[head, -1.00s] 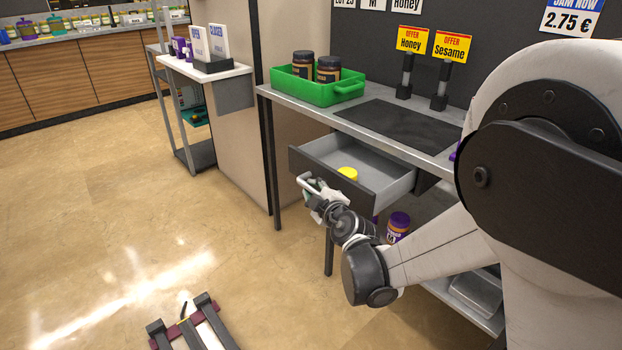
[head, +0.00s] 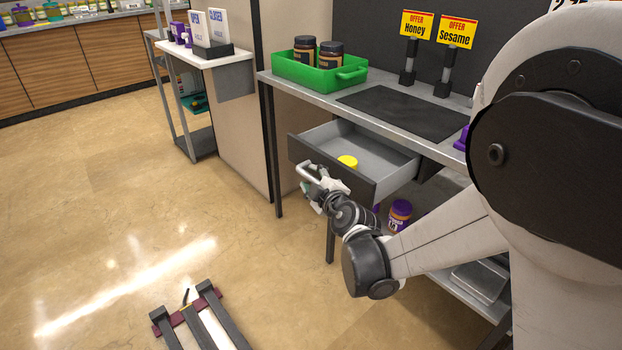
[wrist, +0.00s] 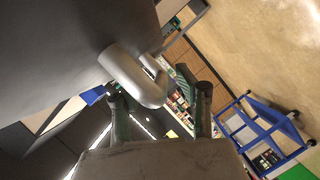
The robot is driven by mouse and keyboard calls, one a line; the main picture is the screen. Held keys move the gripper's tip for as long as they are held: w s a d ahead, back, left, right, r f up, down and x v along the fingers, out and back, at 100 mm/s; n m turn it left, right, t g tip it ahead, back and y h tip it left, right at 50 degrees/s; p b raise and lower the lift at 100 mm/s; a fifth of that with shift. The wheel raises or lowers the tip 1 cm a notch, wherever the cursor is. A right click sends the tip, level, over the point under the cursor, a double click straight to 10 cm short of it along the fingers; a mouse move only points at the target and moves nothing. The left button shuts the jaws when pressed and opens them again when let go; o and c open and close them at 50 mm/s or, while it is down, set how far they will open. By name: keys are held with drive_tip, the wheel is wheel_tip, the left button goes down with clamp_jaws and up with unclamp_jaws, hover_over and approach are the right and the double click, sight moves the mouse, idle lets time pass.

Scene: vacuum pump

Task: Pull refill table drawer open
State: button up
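The grey drawer (head: 330,165) of the refill table (head: 390,110) stands well out from under the tabletop, with its inside visible. A yellow-lidded thing (head: 347,161) shows just inside its front panel. The light bar handle (head: 303,169) is on the drawer's front. My gripper (head: 314,186) is at this handle, in front of the drawer. In the wrist view, the handle (wrist: 135,75) lies ahead of and partly between my spread fingers (wrist: 160,100), nearer the left one. A gap shows beside the right finger. Contact with the handle cannot be told.
A green crate (head: 290,75) with dark jars stands on the tabletop. A purple jar (head: 400,214) sits on the lower shelf under the drawer. The floor (head: 130,200) left of the table is clear. A blue cart (wrist: 262,130) shows in the wrist view.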

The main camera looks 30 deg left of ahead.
drive_tip(key=v, duration=1.2)
drive_tip(key=shift+w+r, duration=0.1)
